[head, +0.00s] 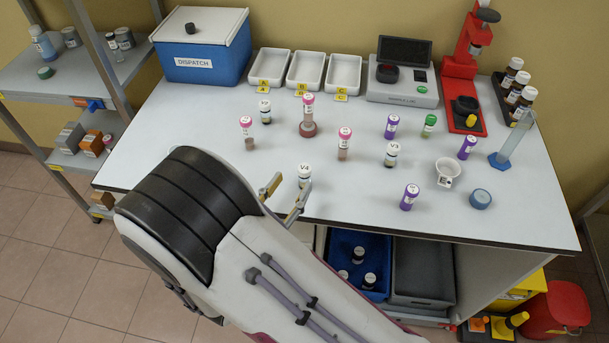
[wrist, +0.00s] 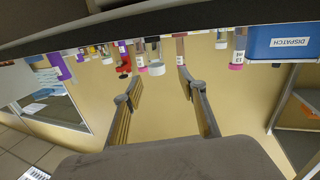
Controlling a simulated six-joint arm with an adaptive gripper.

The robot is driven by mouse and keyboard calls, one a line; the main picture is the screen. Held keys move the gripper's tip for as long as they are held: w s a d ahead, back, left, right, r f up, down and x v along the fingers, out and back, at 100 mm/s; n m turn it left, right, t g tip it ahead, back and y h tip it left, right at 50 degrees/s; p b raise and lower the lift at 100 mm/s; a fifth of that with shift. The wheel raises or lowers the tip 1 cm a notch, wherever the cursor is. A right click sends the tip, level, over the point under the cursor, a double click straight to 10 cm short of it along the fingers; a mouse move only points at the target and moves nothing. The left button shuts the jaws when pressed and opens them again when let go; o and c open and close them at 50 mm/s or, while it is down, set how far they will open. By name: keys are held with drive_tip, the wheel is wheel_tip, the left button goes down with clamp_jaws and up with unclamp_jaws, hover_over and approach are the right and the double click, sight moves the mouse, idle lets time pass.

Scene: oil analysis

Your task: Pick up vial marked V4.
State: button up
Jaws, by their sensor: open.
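The vial marked V4 (head: 304,171) stands upright near the front-left of the white table in the head view, with a pale label on top and a dark cap edge. My gripper (head: 291,182) is open and empty, low over the table's front edge. Its right finger overlaps the lower part of V4 in the head view; I cannot tell whether they touch. In the upside-down wrist view, a white-topped vial (wrist: 156,68), probably V4, appears beyond and between the open fingertips (wrist: 160,74). Its marking is not readable there.
A vial marked V3 (head: 391,153) and a purple-capped vial (head: 409,197) stand to the right. The blue DISPATCH box (head: 200,70) and white trays (head: 305,70) are at the back.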

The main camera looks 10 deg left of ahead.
sight(302, 178)
drive_tip(key=shift+s+a+f+m, duration=0.15)
drive_tip(key=shift+s+f, duration=0.25)
drive_tip(key=shift+s, duration=0.3)
drive_tip(key=shift+s+a+f+m, duration=0.15)
drive_tip(key=shift+s+f, duration=0.2)
drive_tip(key=shift+s, duration=0.35)
drive_tip(key=shift+d, duration=0.1)
drive_tip(key=shift+x, duration=1.35)
drive_tip(key=shift+w, duration=0.1)
drive_tip(key=shift+x, duration=2.5)
drive_tip(key=shift+d, duration=0.15)
clamp_jaws()
